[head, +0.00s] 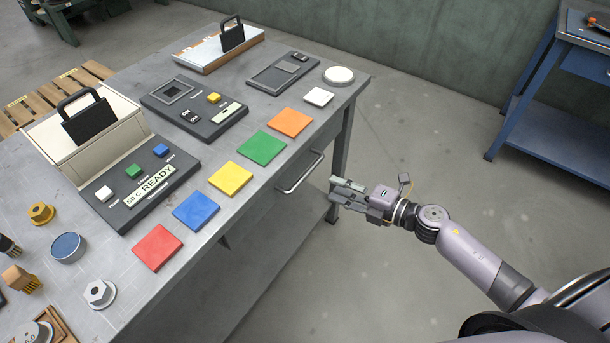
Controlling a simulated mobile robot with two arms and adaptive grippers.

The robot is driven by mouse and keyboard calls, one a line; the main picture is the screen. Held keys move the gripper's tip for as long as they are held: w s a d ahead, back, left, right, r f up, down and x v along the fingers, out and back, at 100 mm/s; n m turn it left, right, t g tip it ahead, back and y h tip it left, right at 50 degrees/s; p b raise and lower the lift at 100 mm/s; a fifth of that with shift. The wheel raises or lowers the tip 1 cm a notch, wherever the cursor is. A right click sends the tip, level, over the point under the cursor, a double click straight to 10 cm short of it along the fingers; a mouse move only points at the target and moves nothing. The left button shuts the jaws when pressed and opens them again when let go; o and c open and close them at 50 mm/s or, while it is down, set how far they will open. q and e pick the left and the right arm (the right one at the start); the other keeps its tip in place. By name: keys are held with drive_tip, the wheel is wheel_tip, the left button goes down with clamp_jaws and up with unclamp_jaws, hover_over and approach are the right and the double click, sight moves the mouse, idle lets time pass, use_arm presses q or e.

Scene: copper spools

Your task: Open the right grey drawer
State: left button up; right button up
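The grey drawer (262,203) is set under the front edge of the grey table, and it looks closed. Its silver bar handle (301,174) sticks out from the front. My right gripper (334,190) is just right of the handle, with its fingers pointing left towards it. The fingers look apart with nothing between them, and a gap shows between them and the handle. My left gripper is not in view.
The table top (215,150) carries coloured square tiles along its front edge, with a READY panel (150,185) and other devices behind. A table leg (341,150) stands behind the gripper. A blue cart (545,130) is at the far right. The floor in front is clear.

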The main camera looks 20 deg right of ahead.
sight(305, 174)
drive_tip(key=b+x, duration=0.1)
drive_tip(key=x, duration=1)
drive_tip(key=shift+r, duration=0.1)
drive_tip(key=shift+c, duration=0.3)
clamp_jaws()
